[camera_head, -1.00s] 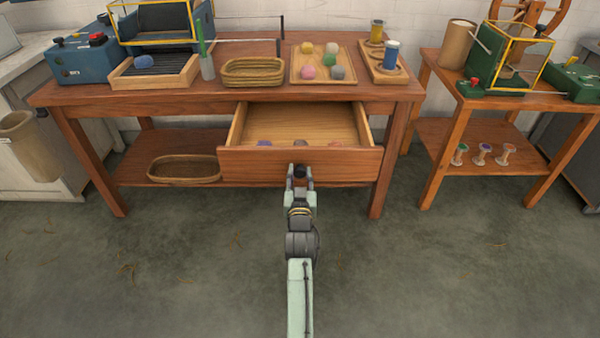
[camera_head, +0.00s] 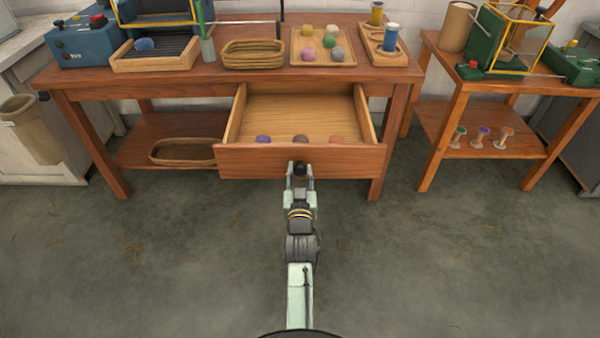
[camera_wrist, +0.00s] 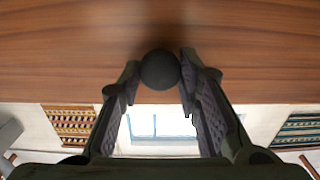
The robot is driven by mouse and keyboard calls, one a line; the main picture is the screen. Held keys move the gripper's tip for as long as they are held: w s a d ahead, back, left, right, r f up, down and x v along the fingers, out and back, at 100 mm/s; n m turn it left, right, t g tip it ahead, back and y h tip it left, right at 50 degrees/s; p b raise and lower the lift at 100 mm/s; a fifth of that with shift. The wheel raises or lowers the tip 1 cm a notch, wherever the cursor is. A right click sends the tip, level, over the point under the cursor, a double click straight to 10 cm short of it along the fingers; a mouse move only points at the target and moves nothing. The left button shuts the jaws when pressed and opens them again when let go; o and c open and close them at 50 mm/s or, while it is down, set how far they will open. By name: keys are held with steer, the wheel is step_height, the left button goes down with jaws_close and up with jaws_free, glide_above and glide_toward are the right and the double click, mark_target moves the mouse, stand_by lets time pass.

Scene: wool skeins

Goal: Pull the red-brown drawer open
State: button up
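The red-brown drawer (camera_head: 240,161) stands well out from the wooden table, with its pale inside showing. Several skeins, one purple (camera_head: 263,139), lie just behind its front. A round dark knob (camera_head: 300,169) sits at the middle of the front. My gripper (camera_head: 301,184) is at the knob, one finger on each side. In the wrist view, the dark knob (camera_wrist: 160,70) lies between the fingertips of my gripper (camera_wrist: 160,75) against the brown drawer front (camera_wrist: 60,60).
The table top (camera_head: 230,81) carries a basket (camera_head: 253,54), a tray of skeins (camera_head: 322,62) and a blue machine (camera_head: 78,45). Another basket (camera_head: 185,151) is on the lower shelf. A side table (camera_head: 430,130) stands right.

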steer(key=o, duration=0.4)
steer(key=shift+o, duration=0.2)
steer(key=shift+r, duration=0.15)
step_height(320, 180, up, 10)
steer(key=shift+f, duration=0.1)
stand_by(0.4)
